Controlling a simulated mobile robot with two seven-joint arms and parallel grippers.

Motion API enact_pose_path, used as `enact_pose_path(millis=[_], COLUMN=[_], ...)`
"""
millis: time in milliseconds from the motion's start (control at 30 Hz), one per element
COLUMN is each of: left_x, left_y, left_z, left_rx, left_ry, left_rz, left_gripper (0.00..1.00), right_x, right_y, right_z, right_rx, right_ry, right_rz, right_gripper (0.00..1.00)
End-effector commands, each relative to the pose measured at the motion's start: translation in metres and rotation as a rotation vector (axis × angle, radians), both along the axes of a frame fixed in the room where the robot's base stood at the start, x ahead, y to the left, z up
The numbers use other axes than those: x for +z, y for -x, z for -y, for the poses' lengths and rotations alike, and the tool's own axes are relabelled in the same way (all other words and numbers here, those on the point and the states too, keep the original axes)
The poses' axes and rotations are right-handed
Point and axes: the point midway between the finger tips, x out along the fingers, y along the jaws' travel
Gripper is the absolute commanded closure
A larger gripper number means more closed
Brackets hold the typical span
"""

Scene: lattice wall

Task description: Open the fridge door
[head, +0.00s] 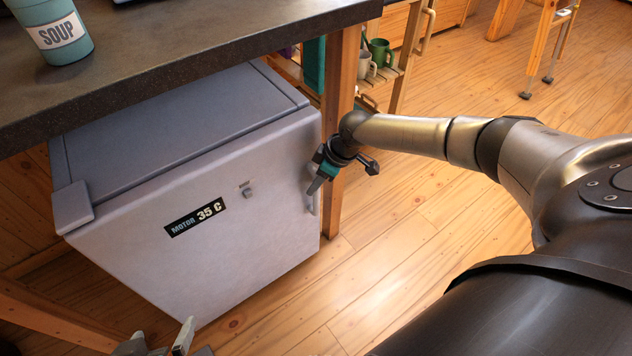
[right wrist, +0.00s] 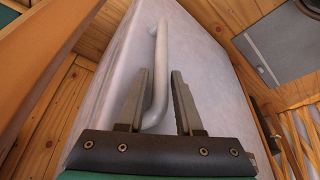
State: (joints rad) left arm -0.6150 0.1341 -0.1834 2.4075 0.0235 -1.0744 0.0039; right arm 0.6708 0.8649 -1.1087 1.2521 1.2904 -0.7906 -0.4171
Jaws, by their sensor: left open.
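The fridge (head: 180,140) is a pale grey box under the dark counter, and its door (head: 215,255) looks shut. The door carries a black "MOTOR 35 C" label. Its vertical bar handle (head: 312,192) is at the door's right edge. My right gripper (head: 314,190) is at this handle. In the right wrist view its two fingers (right wrist: 158,88) are apart, with the handle (right wrist: 160,55) showing between them; whether they touch it I cannot tell. My left gripper (head: 160,343) is open and empty at the bottom edge, low in front of the door, partly cut off.
A "SOUP" cup (head: 55,28) stands on the counter (head: 190,50). A wooden leg (head: 338,110) stands close to the fridge's right side. Mugs (head: 380,52) sit on a shelf behind. The plank floor (head: 400,250) before the fridge is clear on the right.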

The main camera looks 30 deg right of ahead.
Motion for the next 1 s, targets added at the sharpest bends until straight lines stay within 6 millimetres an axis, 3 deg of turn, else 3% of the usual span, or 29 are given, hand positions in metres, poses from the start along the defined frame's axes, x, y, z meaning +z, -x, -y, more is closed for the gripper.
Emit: enact_pose_path(millis=[233, 533, 1000], left_x=[-0.0001, -0.0001, -0.0001], left_y=[0.0001, 0.0001, 0.0000], left_z=[0.0003, 0.0002, 0.0001], left_rx=[-0.001, -0.001, -0.001], left_ry=[0.001, 0.001, -0.001], left_rz=[0.001, 0.000, 0.000], left_gripper=[0.06, 0.06, 0.06], right_x=[0.0001, 0.0001, 0.0000], right_y=[-0.0002, -0.0001, 0.0001], right_z=[0.0000, 0.0002, 0.0003], right_rx=[0.000, 0.000, -0.001], right_ry=[0.000, 0.000, 0.000], right_rz=[0.000, 0.000, 0.000], right_gripper=[0.67, 1.00, 1.00])
